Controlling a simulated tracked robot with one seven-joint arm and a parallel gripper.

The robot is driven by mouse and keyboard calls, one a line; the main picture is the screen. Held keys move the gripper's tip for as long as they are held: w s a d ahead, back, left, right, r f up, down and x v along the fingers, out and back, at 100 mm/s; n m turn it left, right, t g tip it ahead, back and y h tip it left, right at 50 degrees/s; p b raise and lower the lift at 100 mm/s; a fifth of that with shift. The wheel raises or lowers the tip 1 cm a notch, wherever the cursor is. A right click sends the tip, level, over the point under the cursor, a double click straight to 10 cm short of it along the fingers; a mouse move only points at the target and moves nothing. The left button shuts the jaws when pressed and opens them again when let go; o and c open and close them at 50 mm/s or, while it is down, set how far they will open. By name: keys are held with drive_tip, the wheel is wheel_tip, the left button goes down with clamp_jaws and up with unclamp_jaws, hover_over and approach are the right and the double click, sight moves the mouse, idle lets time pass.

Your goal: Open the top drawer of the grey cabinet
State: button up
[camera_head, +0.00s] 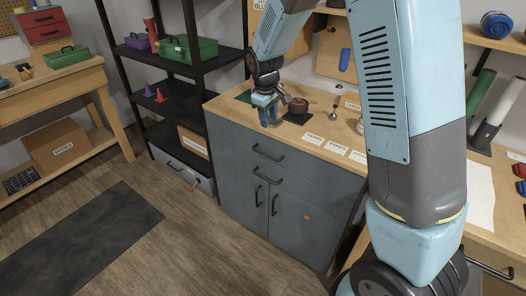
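The grey cabinet (226,165) stands under a wooden worktop in the middle of the view. Its top drawer (300,163) looks closed, with its front flush with the cabinet. A dark bar handle (268,152) runs across that drawer. A second bar handle (267,175) sits below it, above two doors with upright handles. My gripper (268,121) points down near the worktop's front edge, above and apart from the top drawer handle.
A red round object (298,105) on a dark mat, a spoon-like tool (334,112) and several white label cards lie on the worktop. A black shelf rack (203,100) stands left of the cabinet. The wooden floor (215,255) in front is clear, with a dark mat (85,245) at left.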

sight(266, 155)
drive_tip(key=shift+n, duration=0.5)
drive_tip(key=w+f, duration=0.1)
drive_tip(key=f, duration=0.4)
drive_tip(key=w+f, duration=0.1)
drive_tip(key=f, duration=0.5)
drive_tip(key=w+f, duration=0.1)
drive_tip(key=f, duration=0.5)
drive_tip(key=shift+w+a+f, duration=0.1)
drive_tip(key=shift+a+f, duration=0.05)
drive_tip(key=shift+a, duration=0.2)
clamp_jaws()
